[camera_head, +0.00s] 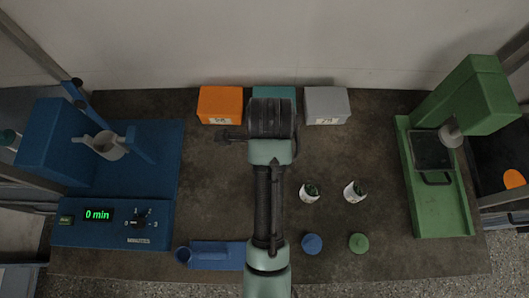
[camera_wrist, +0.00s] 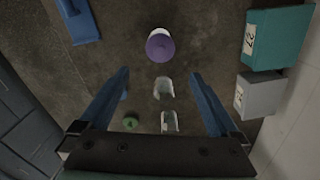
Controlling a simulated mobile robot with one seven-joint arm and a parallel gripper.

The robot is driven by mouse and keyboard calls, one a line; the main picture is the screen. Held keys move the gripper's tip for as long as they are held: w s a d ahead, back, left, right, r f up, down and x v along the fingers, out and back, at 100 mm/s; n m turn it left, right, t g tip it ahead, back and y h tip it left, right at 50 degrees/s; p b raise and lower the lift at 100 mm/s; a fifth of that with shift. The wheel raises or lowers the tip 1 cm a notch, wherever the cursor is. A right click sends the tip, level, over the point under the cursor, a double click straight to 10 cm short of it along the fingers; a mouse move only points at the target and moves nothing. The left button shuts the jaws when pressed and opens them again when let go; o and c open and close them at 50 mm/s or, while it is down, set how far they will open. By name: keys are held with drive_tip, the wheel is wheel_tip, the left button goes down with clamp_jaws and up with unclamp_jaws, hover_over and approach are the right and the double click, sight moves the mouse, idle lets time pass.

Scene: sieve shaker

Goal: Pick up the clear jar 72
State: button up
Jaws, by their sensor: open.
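My gripper (camera_wrist: 159,73) is open and empty, with its two blue fingers spread wide in the wrist view. Two clear jars with white labels and dark green contents stand on the table right of my arm in the head view: a left jar (camera_head: 310,191) and a right jar (camera_head: 354,191). In the wrist view the left jar (camera_wrist: 163,87) shows between the fingers, beyond them, and the right jar (camera_wrist: 170,121) is closer to the gripper body. The label numbers are too small to read, so I cannot tell which is 72.
A purple-lidded white jar (camera_wrist: 159,46) stands nearby, hidden in the head view. A blue lid (camera_head: 312,243) and green lid (camera_head: 358,242) lie in front. Orange (camera_head: 220,103), teal (camera_head: 273,92) and grey (camera_head: 326,104) boxes stand behind. A blue machine (camera_head: 120,190) and green machine (camera_head: 443,205) flank them.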

wheel_tip(320, 180, down, 7)
drive_tip(key=shift+s+f+b, duration=0.1)
drive_tip(key=shift+f+b, duration=0.1)
drive_tip(key=shift+b, duration=0.35)
drive_tip(key=shift+a+f+p, duration=0.2)
drive_tip(key=shift+a+f, duration=0.05)
drive_tip(key=shift+f, duration=1.1)
drive_tip(key=shift+a+f+p, duration=0.15)
drive_tip(key=shift+a+f, duration=0.05)
drive_tip(key=shift+f, duration=1.1)
drive_tip(key=shift+w, duration=0.2)
drive_tip(key=c, duration=1.5)
drive_tip(key=shift+r, duration=0.1)
